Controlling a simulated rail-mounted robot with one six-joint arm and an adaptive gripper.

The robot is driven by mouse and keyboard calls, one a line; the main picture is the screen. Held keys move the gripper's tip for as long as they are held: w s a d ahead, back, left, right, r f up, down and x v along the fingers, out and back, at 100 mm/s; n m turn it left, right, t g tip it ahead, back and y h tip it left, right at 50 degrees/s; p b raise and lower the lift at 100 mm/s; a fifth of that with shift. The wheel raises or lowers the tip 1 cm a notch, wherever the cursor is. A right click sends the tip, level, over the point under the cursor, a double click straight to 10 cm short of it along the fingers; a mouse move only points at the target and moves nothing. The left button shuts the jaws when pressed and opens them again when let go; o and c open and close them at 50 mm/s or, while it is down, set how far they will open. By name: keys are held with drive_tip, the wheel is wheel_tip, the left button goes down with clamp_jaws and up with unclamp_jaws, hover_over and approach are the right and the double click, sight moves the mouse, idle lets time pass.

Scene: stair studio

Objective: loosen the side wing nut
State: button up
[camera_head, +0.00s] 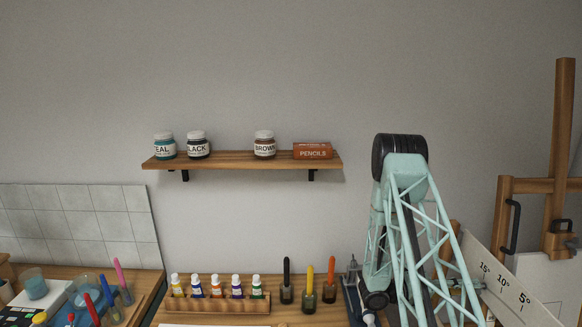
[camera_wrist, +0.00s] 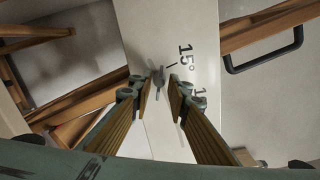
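The side wing nut (camera_wrist: 158,82) is a small grey piece on a white plate (camera_wrist: 205,50), near the printed 15° mark, in the wrist view. My gripper (camera_wrist: 162,80) is open, its two striped fingers on either side of the wing nut in the picture, with a gap between the tips. I cannot tell whether either finger touches it. My arm covers part of that area there, and my fingertips are not clearly seen.
A wooden easel (camera_head: 564,130) with a black handle (camera_head: 513,228) stands at the right. A wall shelf (camera_head: 230,164) holds jars and a pencils box (camera_head: 313,151). A paint rack (camera_head: 218,303) and several brush jars (camera_head: 308,300) stand on the bench left of my arm.

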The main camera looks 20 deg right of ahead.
drive_tip(key=shift+a, duration=0.1)
idle(0.3)
drive_tip(key=shift+v, duration=2.9)
